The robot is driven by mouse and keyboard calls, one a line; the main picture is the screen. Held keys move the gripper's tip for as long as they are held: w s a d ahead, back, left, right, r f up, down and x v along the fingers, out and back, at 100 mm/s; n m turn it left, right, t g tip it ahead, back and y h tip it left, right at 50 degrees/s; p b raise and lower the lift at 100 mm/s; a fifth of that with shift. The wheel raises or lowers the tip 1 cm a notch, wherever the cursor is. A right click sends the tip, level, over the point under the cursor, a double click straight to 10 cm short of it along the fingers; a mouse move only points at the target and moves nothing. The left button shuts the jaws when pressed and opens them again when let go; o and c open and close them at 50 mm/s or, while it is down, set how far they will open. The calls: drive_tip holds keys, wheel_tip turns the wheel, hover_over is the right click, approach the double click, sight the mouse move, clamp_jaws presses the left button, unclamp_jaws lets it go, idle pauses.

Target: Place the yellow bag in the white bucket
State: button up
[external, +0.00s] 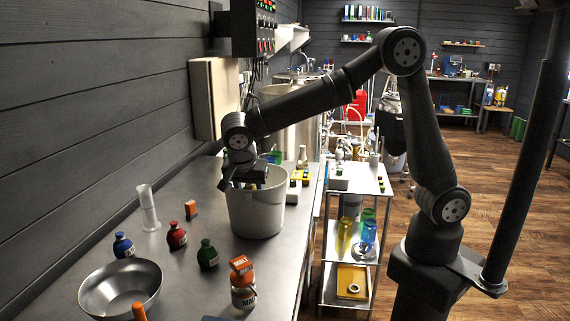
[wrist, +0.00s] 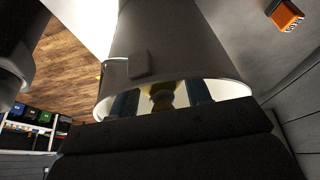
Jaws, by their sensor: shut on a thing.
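The white bucket (external: 258,215) stands upright on the steel bench, below the end of my arm in the external view. Its outer wall and open rim fill the upper middle of the wrist view (wrist: 170,45). My gripper (external: 243,184) points down at the bucket's mouth, its tips partly hidden by the rim. In the wrist view, the yellow bag (wrist: 162,97) shows between the two bluish fingers, at the bucket's opening. My gripper is shut on the bag. Most of the bag is hidden, and I cannot tell whether it touches the bucket's inside.
A metal bowl (external: 120,287), an orange-topped jar (external: 243,284), a small orange box (external: 190,208) and a clear cylinder (external: 148,207) share the bench. A cart (external: 350,187) stands right.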

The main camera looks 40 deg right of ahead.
drive_tip(key=shift+f, duration=0.45)
drive_tip(key=o, duration=0.8)
drive_tip(key=shift+c, duration=0.2)
drive_tip(key=v, duration=1.3)
drive_tip(key=shift+d+r, duration=0.15)
drive_tip(key=shift+r, duration=0.05)
drive_tip(key=shift+w, duration=0.1)
drive_tip(key=x, duration=1.3)
drive_tip(key=shift+r, duration=0.25)
